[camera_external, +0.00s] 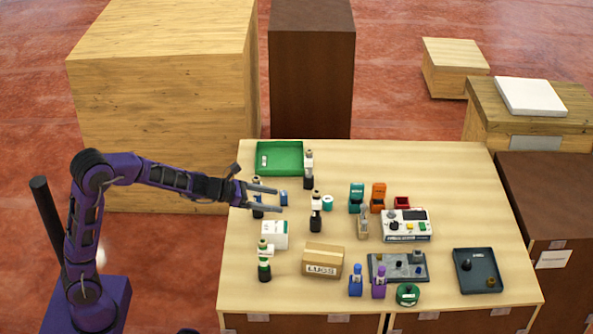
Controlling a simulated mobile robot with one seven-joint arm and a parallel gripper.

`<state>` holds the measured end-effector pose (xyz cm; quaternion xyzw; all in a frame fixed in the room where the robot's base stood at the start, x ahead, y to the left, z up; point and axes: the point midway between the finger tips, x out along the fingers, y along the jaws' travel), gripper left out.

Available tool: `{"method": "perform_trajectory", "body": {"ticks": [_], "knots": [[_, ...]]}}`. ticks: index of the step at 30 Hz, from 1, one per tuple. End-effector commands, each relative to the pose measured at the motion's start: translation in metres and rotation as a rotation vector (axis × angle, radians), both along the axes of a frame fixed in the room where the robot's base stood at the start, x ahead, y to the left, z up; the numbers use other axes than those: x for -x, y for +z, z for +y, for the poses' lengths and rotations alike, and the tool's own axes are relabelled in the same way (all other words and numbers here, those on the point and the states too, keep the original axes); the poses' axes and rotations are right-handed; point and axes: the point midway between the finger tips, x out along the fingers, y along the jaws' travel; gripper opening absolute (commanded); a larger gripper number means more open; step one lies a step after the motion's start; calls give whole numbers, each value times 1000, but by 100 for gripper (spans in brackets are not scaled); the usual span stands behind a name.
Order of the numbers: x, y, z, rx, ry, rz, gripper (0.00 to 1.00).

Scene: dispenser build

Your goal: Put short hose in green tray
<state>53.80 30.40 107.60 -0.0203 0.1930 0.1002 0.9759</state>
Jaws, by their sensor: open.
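The green tray (285,158) lies at the back left of the table, with a small pale item at its left inside. My gripper (279,200) is open over the table's left side, in front of the tray, its fingers pointing right. A small blue piece (284,197) shows between or just beyond the fingertips; I cannot tell whether they touch it. A teal ring-shaped piece (328,203) sits further right. I cannot tell which small item is the short hose.
Dark bottles stand close by: one behind the gripper, one (316,221) to its right, one (308,172) beside the tray. A white box (274,235) and a cardboard box (323,261) stand in front. A dark tray (478,285) lies front right. Some table is clear at back right.

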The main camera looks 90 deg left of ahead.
Motion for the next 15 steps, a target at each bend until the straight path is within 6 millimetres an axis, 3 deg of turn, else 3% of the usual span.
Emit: {"method": "perform_trajectory", "body": {"ticks": [5, 10, 15], "knots": [[-22, 8, 9, 20, -24, -82, 88], [-62, 37, 18, 6, -96, -254, 88], [-83, 62, 13, -35, -170, -366, 88]]}}
